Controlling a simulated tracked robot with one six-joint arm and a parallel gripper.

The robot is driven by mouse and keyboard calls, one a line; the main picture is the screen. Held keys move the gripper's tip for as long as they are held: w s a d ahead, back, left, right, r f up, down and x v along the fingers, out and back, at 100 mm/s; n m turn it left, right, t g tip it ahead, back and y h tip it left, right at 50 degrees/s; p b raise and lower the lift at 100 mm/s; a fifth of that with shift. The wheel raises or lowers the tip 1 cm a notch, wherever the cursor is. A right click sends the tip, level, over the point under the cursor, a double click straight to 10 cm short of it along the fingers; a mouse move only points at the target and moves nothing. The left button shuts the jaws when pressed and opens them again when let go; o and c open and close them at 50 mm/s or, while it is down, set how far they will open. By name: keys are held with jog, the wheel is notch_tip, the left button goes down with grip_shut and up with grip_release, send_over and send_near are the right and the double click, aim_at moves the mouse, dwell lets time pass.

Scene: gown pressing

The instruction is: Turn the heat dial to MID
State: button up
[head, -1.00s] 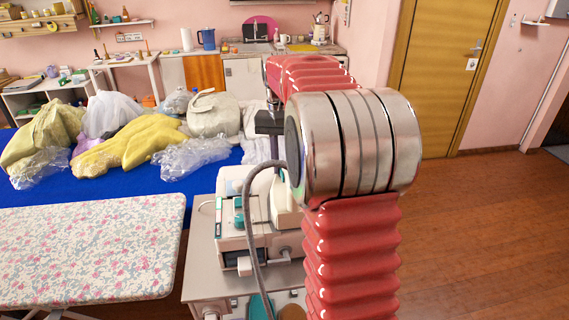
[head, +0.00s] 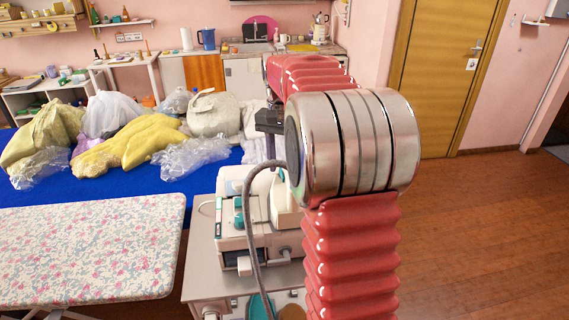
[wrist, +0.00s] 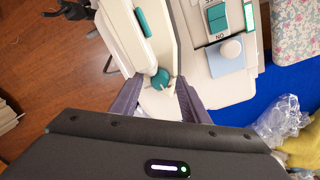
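The cream pressing machine (head: 232,242) stands on a grey cabinet (head: 200,262). In the wrist view, a round teal knob (wrist: 160,78) with a pale pointer-like mark sits on a cream part of the machine. I cannot read a MID mark or confirm that this is the heat dial. My gripper (wrist: 158,92) is open, its two dark fingers to either side of the teal knob in the picture. Whether they touch it or hang above it is unclear. In the head view, my gripper's dark body (head: 268,120) shows behind my arm; its fingertips are hidden.
A teal rocker switch (wrist: 217,18) marked ON and a pale round knob (wrist: 230,48) sit beside it. A floral ironing board (head: 90,250) is at left. A blue table (head: 120,188) holds yellow garments (head: 135,145) and plastic bags (head: 190,157). Wooden floor at right is clear.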

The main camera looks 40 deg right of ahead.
notch_tip(320, 180, up, 14)
jog(key=shift+w+f, duration=0.15)
jog(key=shift+w, duration=0.1)
dwell(0.7)
jog(key=shift+a, duration=0.15)
jog(key=n, duration=1)
jog(key=shift+s+a, duration=0.1)
jog(key=shift+s, duration=0.05)
jog(key=shift+f, duration=0.1)
jog(key=f, duration=1.3)
jog(key=shift+d+f, duration=0.25)
jog(key=shift+f, duration=0.05)
